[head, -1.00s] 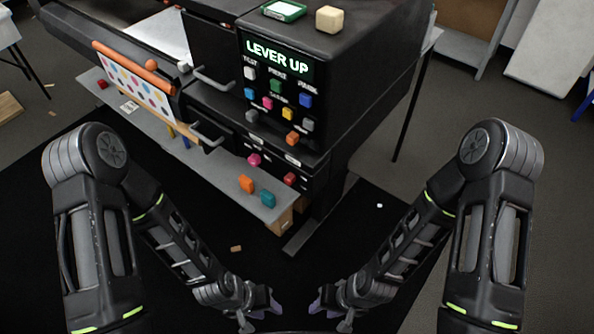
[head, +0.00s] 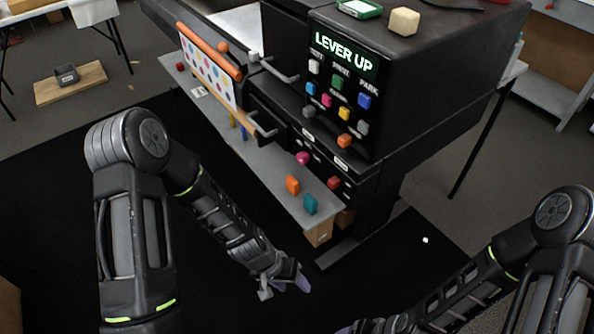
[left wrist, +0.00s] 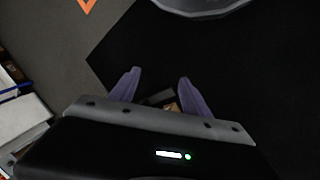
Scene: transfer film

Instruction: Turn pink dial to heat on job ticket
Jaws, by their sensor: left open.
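The pink dial (head: 302,158) is a small round knob on the lower front of the black machine (head: 440,75), above the grey shelf. A small white card (head: 199,92), perhaps the job ticket, lies on the shelf at the left; its print is too small to read. My left gripper (head: 298,283) is low in front of the machine, well below the dial and apart from it. In the left wrist view its two purple fingers (left wrist: 159,78) are spread and empty. My right gripper (head: 348,328) is barely in view at the bottom edge.
A lit screen (head: 346,54) reads "LEVER UP" above several coloured buttons. Handles (head: 264,127) stick out left. The black mat in front is mostly clear.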

